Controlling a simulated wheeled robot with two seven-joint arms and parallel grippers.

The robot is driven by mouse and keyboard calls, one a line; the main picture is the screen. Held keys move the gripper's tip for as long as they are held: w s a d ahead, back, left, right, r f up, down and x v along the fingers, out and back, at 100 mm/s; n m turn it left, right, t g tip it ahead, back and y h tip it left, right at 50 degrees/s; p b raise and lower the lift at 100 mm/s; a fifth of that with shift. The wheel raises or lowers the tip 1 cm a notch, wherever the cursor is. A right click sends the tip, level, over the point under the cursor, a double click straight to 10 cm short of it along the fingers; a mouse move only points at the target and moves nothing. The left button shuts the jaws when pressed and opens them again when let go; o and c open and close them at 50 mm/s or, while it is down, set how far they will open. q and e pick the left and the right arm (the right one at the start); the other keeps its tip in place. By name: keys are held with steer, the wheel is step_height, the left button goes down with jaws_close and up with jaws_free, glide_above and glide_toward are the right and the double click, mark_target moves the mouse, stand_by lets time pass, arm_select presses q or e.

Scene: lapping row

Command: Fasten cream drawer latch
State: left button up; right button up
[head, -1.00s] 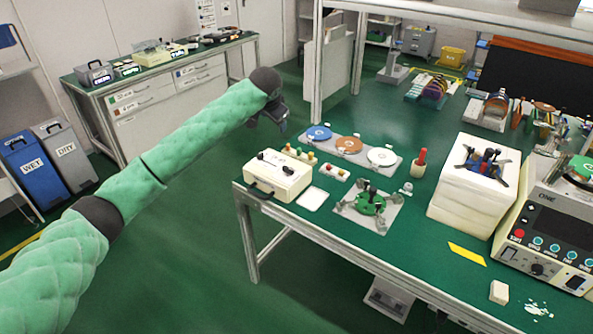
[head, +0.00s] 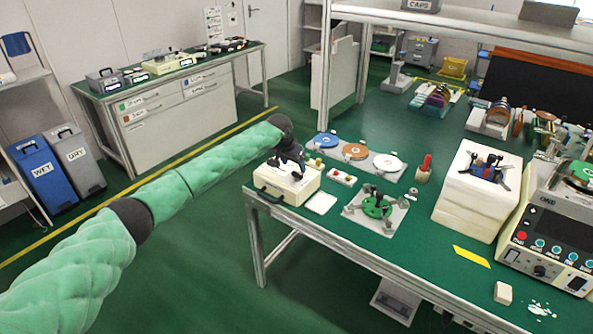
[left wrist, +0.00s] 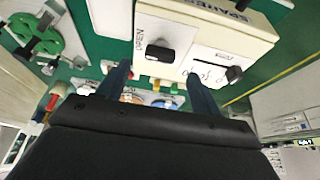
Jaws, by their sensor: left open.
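My right gripper is not in view.
A white pad (head: 321,202) and a small plate with red buttons (head: 342,177) lie right of the box. A green fixture (head: 377,206) and a tray of discs (head: 357,154) are farther right. The floor left of the bench is clear.

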mark_target(297, 173)
arm_select(q)
steer(key=p+x, duration=0.1)
steer(key=x, duration=0.3)
steer(key=shift+d+r, duration=0.1)
steer(key=shift+w+f, duration=0.15)
steer(key=shift+f, duration=0.5)
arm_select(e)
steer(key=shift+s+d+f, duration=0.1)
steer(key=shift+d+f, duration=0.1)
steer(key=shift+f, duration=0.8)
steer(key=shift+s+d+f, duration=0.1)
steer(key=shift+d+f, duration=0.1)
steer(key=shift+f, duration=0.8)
arm_select(q)
steer(key=shift+d, duration=0.1)
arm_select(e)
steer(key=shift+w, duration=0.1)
arm_select(q)
steer(key=shift+c, duration=0.4)
steer(key=c, duration=0.9)
